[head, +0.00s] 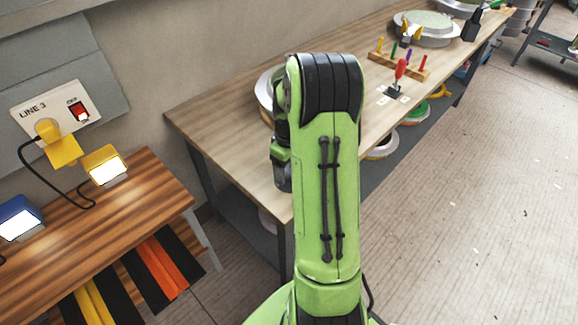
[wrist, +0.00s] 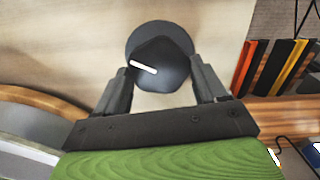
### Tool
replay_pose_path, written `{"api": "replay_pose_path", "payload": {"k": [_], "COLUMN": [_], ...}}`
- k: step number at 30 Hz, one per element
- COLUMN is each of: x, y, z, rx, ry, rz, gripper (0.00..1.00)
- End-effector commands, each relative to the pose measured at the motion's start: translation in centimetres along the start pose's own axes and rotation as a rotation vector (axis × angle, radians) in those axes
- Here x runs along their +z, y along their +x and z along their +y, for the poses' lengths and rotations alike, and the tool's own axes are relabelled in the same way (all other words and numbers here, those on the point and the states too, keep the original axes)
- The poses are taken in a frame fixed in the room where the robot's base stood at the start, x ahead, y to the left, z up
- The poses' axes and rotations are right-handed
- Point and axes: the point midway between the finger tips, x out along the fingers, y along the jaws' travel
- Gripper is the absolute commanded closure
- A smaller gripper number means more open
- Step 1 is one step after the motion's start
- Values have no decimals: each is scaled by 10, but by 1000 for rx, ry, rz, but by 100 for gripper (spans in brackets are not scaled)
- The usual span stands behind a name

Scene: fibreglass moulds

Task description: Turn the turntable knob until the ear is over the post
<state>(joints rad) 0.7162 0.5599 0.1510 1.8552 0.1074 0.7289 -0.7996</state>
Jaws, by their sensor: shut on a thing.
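In the wrist view a dark knob (wrist: 172,76) with a white pointer line stands on a pale wooden surface. My gripper (wrist: 161,72) has its two fingers on either side of the knob and is shut on it. The white line points to the upper left. A round grey part with a wooden band (wrist: 35,118), perhaps the turntable, shows at the lower left of that view. In the head view my green arm hides the knob and most of a round pale rim (head: 264,92) on the workbench. I cannot make out the ear or the post.
The long workbench (head: 225,125) carries a peg rack (head: 398,66), a red-handled lever (head: 399,75) and another round mould (head: 425,38) farther back. A lower table (head: 150,190) with yellow (head: 104,165) and blue (head: 18,218) lamps stands at the left. Open floor lies at the right.

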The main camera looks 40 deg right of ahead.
Motion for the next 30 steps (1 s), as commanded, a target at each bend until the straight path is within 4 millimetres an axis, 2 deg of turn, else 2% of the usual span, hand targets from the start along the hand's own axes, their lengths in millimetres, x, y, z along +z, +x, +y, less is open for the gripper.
{"api": "replay_pose_path", "payload": {"k": [8, 30], "x": [0, 1], "y": [-1, -1], "z": [0, 2], "rx": [0, 0], "ry": [169, 830], "rz": [1, 1], "gripper": [59, 59]}}
